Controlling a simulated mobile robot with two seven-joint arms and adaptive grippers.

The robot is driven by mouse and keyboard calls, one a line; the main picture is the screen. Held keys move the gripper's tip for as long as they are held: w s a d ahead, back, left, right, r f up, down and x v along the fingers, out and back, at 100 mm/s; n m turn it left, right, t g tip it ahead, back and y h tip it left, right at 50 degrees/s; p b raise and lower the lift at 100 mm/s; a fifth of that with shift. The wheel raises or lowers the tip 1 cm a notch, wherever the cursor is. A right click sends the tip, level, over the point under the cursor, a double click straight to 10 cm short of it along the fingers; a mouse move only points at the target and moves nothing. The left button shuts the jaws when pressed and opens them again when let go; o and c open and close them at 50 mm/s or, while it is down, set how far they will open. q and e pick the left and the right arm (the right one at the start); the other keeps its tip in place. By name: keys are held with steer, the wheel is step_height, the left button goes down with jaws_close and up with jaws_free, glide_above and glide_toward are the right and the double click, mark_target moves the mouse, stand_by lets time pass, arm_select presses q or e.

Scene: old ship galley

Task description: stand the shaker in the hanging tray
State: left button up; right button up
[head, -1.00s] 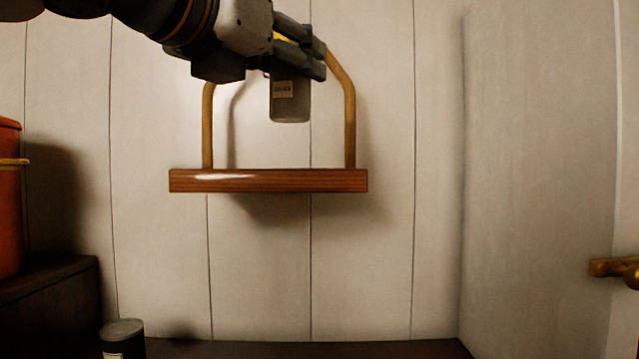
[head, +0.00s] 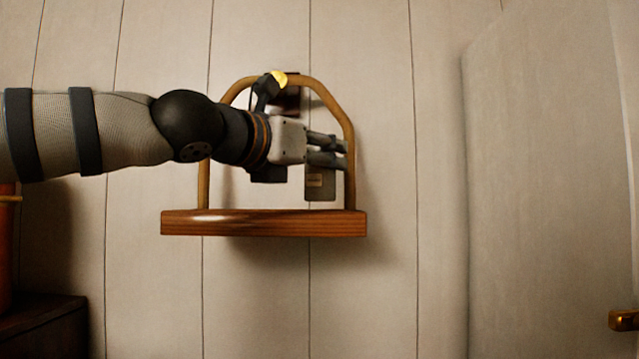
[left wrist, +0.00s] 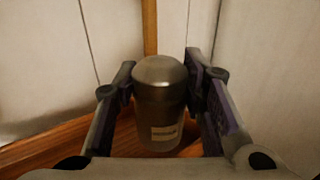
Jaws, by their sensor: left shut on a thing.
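The shaker (head: 320,188) is a grey-brown cylinder with a domed lid and a pale label. My left gripper (head: 338,153) is shut on it, with one finger on each side in the left wrist view, where the shaker (left wrist: 160,105) looks upright. The hanging tray (head: 265,224) is a reddish wooden shelf with a bent wooden hanger frame, against the wall. The shaker is inside the frame, towards its right side, with its bottom just above the tray's front edge in the head view. I cannot tell whether it touches the tray. My right gripper is not in view.
The frame's right upright (head: 350,185) is close to the shaker and my left fingers. An orange container (head: 5,250) stands on a dark cabinet (head: 45,325) at lower left. A brass handle (head: 624,320) is at far right. The visible tray top is otherwise clear.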

mark_target(310, 181)
arm_select(q)
steer(key=shift+w+d+f, duration=0.1)
steer(key=shift+w+f, duration=0.1)
steer(key=shift+f, duration=0.8)
steer(key=shift+w+f, duration=0.15)
steer(key=shift+f, duration=0.8)
steer(key=shift+f, duration=0.1)
steer(key=o, duration=1.2)
steer(key=shift+f, duration=0.1)
steer(key=shift+o, duration=0.2)
steer(key=shift+r, duration=0.2)
steer(key=v, duration=1.2)
